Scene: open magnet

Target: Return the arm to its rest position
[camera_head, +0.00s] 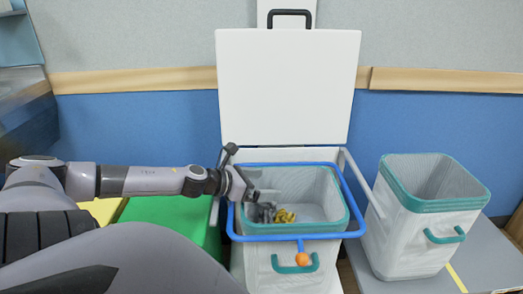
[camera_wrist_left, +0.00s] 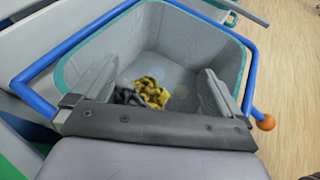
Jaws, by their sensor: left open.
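My left arm (camera_head: 140,181) reaches in from the left in the head view. Its gripper (camera_head: 252,192) is over the left side of a grey basket with a teal rim (camera_head: 320,170). In the left wrist view the gripper's two fingers (camera_wrist_left: 150,95) are spread wide with nothing held between them. A crumpled dark grey cloth (camera_head: 265,212) and a yellow-brown cloth (camera_head: 285,216) lie on the basket floor, beyond the fingers. My right gripper is not in view.
A blue frame (camera_head: 300,237) with an orange ball (camera_head: 302,260) surrounds the basket's top. A white lid (camera_head: 285,95) stands upright behind it. A second, seemingly empty basket (camera_head: 415,245) stands on a grey surface at right. A green block (camera_head: 175,212) lies under my left arm.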

